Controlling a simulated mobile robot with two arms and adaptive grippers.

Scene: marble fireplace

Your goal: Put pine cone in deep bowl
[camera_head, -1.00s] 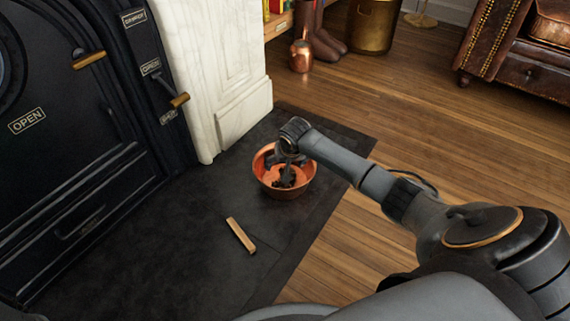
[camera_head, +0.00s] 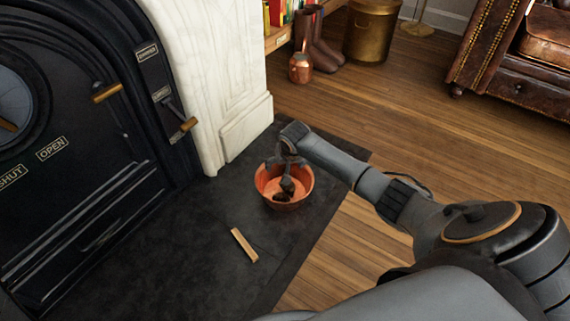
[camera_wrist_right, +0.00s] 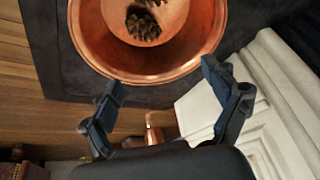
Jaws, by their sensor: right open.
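The deep bowl (camera_head: 260,186) is a round copper bowl on the dark hearth slab. Its rim and inner wall fill the top of the right wrist view (camera_wrist_right: 100,55). The brown pine cone (camera_wrist_right: 145,25) lies inside the bowl, on its floor. In the head view the pine cone (camera_head: 282,197) is a small dark shape, partly hidden by my gripper. My right gripper (camera_head: 287,180) points down over the bowl. In the right wrist view its fingers (camera_wrist_right: 160,76) are spread and empty, with the pine cone beyond their tips. My left gripper is out of view.
A short wooden stick (camera_head: 244,245) lies on the slab in front of the bowl. A white marble pillar (camera_head: 215,95) and the black stove (camera_head: 75,170) stand to the left. A copper jug (camera_head: 300,68) and boots (camera_head: 318,42) stand behind. Wooden floor is clear to the right.

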